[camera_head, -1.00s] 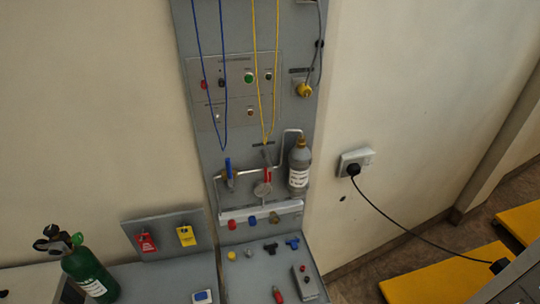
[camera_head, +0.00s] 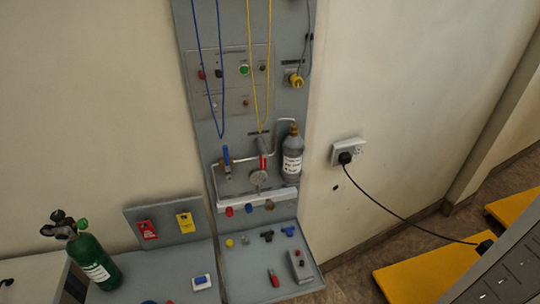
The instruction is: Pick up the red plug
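A small red plug (camera_head: 229,211) sits at the left of a row on the pale ledge (camera_head: 258,200) of the grey panel, beside a blue plug (camera_head: 249,208) and a brass one (camera_head: 269,205). Another small red piece with a dark end (camera_head: 273,278) lies on the grey tray (camera_head: 240,285) below. I cannot tell from its looks alone which red piece is the plug meant. Neither of my grippers is in view.
The tray also holds a yellow piece (camera_head: 229,243), a black tee (camera_head: 267,236), a blue tee (camera_head: 288,231) and a small grey box (camera_head: 299,265). A green cylinder (camera_head: 93,260) stands left. A black cable (camera_head: 400,215) hangs from the wall socket (camera_head: 347,152) at right.

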